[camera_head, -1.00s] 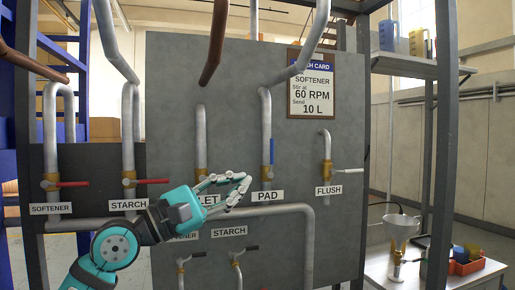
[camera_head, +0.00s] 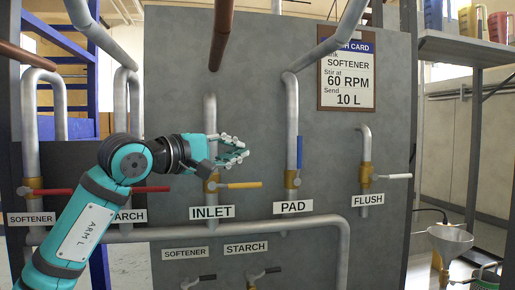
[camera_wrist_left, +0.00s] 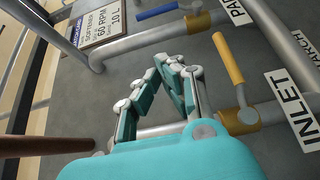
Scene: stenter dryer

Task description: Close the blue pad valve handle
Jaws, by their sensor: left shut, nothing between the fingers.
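The blue pad valve handle (camera_head: 299,153) stands upright, in line with its pipe, above the PAD label (camera_head: 293,207) in the head view. In the left wrist view the blue handle (camera_wrist_left: 157,12) shows at the top edge. My left gripper (camera_head: 246,150) is shut and empty, in front of the panel to the left of the blue handle and above the yellow inlet handle (camera_head: 244,185). It does not touch the blue handle. Its fingertips also show in the left wrist view (camera_wrist_left: 168,62). My right gripper is not in view.
The yellow handle sticks out sideways just below my left gripper. A white flush handle (camera_head: 397,176) lies to the right of the pad valve. Red handles (camera_head: 152,189) are at the left. A batch card (camera_head: 347,75) hangs above right. A funnel (camera_head: 449,241) stands at the lower right.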

